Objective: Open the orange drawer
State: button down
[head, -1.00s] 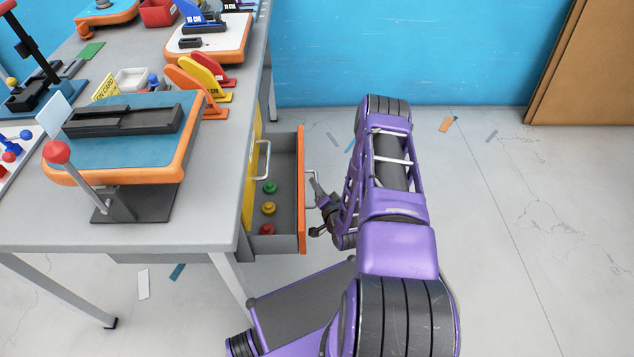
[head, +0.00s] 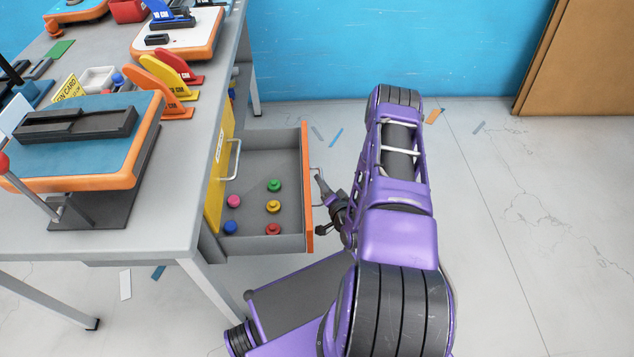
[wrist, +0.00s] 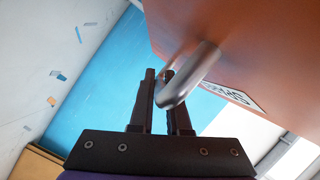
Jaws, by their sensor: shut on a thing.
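The orange drawer (head: 307,190) is pulled well out from the right side of the workbench in the head view. Its grey inside holds several small coloured pieces: pink, blue, green, yellow and red. My gripper (head: 319,200) is at the outer side of the orange front. In the wrist view the drawer front (wrist: 235,45) fills the upper right, with a metal handle (wrist: 188,75) standing off it. My gripper (wrist: 160,78) is shut on the handle, with its fingertips at the handle's far part. The exact contact is partly hidden by the handle.
The workbench (head: 185,222) carries several boards and coloured stands. A yellow front with a white handle (head: 234,160) is beside the open drawer. Open floor (head: 520,230) is to the right. A brown panel (head: 575,65) stands at the back right.

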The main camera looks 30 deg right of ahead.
jog(key=shift+s+d+f, duration=0.1)
jog(key=shift+s+d, duration=0.25)
jog(key=shift+d, duration=0.2)
jog(key=c, duration=0.9)
grip_release()
jog(key=p+v, duration=0.1)
jog(key=v, duration=1.6)
jog(key=shift+s+p, duration=0.15)
jog(key=shift+p, duration=0.25)
